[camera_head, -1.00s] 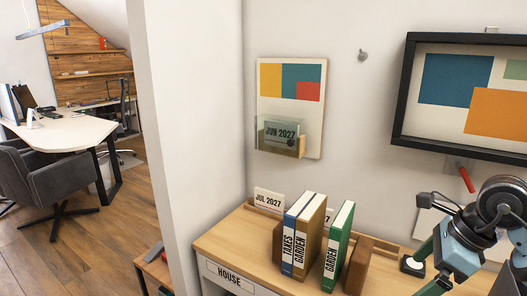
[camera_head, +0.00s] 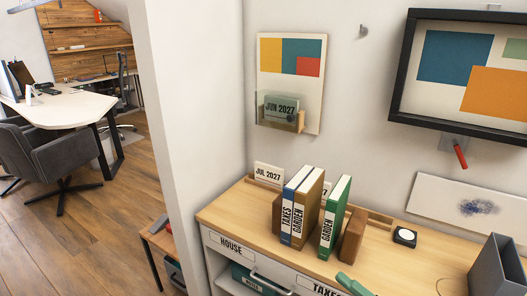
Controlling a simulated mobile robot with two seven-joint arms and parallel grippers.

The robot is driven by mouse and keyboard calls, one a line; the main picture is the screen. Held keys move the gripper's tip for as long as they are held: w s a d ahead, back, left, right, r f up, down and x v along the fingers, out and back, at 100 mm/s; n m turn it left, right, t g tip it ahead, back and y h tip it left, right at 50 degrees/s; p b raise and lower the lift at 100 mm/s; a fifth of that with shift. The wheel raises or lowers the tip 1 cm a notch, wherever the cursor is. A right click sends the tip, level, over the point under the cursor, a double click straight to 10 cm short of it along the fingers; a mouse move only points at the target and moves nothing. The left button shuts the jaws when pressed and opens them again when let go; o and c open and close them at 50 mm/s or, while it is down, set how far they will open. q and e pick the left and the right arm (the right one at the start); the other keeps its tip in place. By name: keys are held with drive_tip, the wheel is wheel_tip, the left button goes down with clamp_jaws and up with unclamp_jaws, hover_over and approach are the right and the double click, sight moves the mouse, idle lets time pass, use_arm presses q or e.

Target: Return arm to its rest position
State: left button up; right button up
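The arm the task names is almost wholly out of view. A teal-green piece at the bottom edge, in front of the desk's front edge, looks like the tip of my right gripper (camera_head: 353,285). Only this bit shows, so its opening and anything in it are hidden. It is clear of the books and the wooden bookend. My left arm and gripper are not in view.
The desk (camera_head: 225,210) holds a blue TAXES book (camera_head: 286,222), GARDEN books, a wooden bookend (camera_head: 353,235), a black device (camera_head: 405,237) and a grey bin (camera_head: 497,268). A framed picture (camera_head: 396,100) hangs above. A white wall edge (camera_head: 180,150) stands left.

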drive_tip(key=s+d+f+m+t+h, duration=0.1)
drive_tip(key=s+d+f+m+h, duration=0.25)
drive_tip(key=f+m+h, duration=0.4)
drive_tip(key=s+d+f+m+t+h, duration=0.1)
drive_tip(key=s+d+f+m+h, duration=0.3)
drive_tip(key=f+m, duration=0.5)
drive_tip(key=s+f+m+g+h, duration=0.1)
drive_tip(key=s+f+m+g, duration=0.2)
drive_tip(key=s+f, duration=0.2)
drive_tip(key=s+f+m+g+h+p, duration=0.1)
drive_tip(key=s+f+m+g+h, duration=0.1)
drive_tip(key=s+f, duration=0.4)
drive_tip(key=s+m+g, duration=0.1)
drive_tip(key=s+m, duration=0.1)
drive_tip(key=s, duration=0.2)
drive_tip(key=shift+s+a, duration=0.2)
drive_tip(key=shift+s, duration=0.15)
drive_tip(key=shift+h, duration=0.25)
drive_tip(key=shift+c, duration=0.3)
